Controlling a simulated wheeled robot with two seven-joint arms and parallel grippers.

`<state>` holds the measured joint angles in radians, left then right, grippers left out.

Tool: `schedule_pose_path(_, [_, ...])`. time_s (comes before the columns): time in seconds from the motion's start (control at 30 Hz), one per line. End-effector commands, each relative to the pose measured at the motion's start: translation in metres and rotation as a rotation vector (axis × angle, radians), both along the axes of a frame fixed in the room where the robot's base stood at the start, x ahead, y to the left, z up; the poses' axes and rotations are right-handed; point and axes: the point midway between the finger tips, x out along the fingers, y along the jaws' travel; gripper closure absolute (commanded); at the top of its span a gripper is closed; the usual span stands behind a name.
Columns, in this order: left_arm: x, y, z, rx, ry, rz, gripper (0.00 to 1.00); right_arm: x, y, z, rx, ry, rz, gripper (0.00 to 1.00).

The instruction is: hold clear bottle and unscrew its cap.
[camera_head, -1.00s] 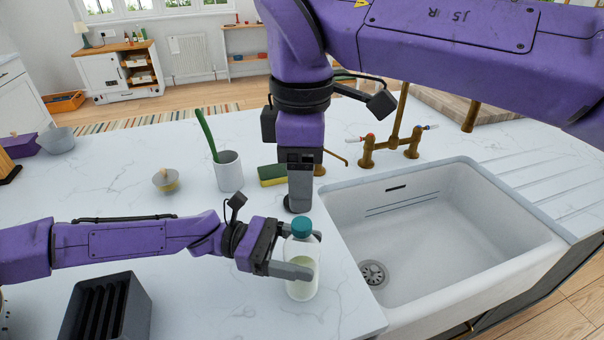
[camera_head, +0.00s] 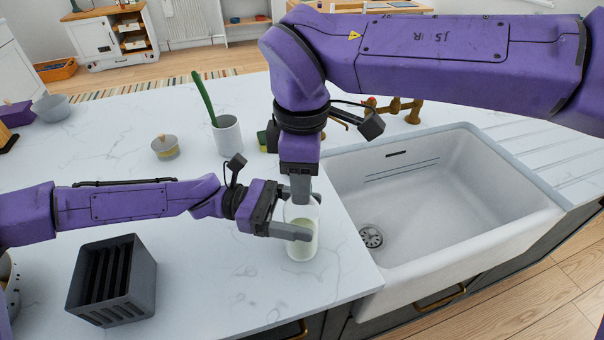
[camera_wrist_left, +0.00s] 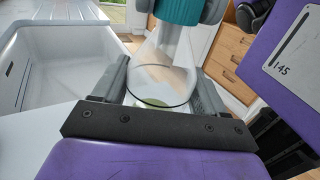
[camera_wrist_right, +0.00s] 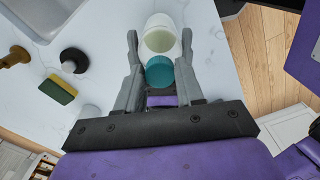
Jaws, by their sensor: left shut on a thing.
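The clear bottle (camera_head: 302,249) stands upright on the counter, left of the sink, with pale green contents low inside. My left gripper (camera_head: 303,216) is shut around its body from the left; the bottle also shows between those fingers in the left wrist view (camera_wrist_left: 163,72). The teal cap (camera_wrist_right: 160,71) is at the bottle's top, between the fingers of my right gripper (camera_wrist_right: 160,38), which points down from above. Those fingers look open, with a small gap on each side of the cap. In the head view, my right gripper (camera_head: 300,188) hides the cap.
The white sink (camera_head: 430,200) is right of the bottle. A dark slotted rack (camera_head: 115,280) stands front left. The counter's front edge is near.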

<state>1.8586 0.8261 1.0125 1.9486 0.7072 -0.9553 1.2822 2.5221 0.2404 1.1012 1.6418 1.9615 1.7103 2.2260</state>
Motion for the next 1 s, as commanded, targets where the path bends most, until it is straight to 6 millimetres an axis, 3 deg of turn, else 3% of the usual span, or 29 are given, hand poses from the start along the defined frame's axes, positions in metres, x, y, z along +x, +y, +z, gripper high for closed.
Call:
schedule_pose_path(0.27, [0.0001, 0.0001, -0.0004, 0.0, 0.001, 0.0, 1.0, 0.0, 0.0, 0.0, 0.0, 0.0, 0.02, 1.0])
schedule_pose_path(0.37, [0.0001, 0.0001, -0.0004, 0.0, 0.001, 0.0, 1.0, 0.0001, 0.0001, -0.0002, 0.002, 0.002, 0.153, 1.0])
schedule_pose_path(1.0, [0.0004, 0.0002, -0.0005, 0.0, 0.002, 0.001, 1.0, 0.0003, 0.0003, 0.0014, 0.005, -0.001, 2.164, 1.0])
